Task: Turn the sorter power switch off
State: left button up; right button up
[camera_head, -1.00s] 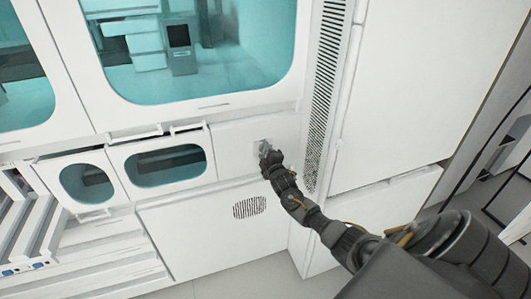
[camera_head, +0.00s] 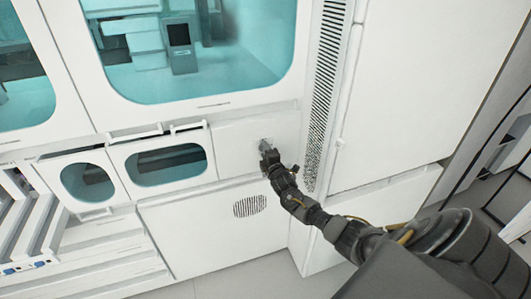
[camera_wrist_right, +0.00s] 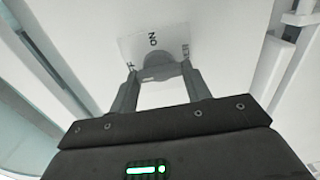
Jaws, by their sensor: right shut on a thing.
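The sorter power switch is a grey rotary knob (camera_wrist_right: 160,68) on a pale label plate (camera_wrist_right: 150,42) in the right wrist view. The plate reads ON, upside down, near the middle, with partly cut-off lettering at either side. My right gripper (camera_wrist_right: 160,80) has one finger on each side of the knob and is shut on it. In the head view my right gripper (camera_head: 266,150) is at the white machine front, covering most of the switch. The knob's exact pointing direction is unclear. My left gripper is not in view.
A small teal window (camera_head: 167,165) is left of the switch and a large teal window (camera_head: 205,45) is above. A perforated vertical strip (camera_head: 325,80) and a white cabinet (camera_head: 420,90) stand to the right. Floor is open in front.

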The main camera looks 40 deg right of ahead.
jog(key=o, duration=1)
jog(key=b+v, duration=0.1)
jog(key=v, duration=1)
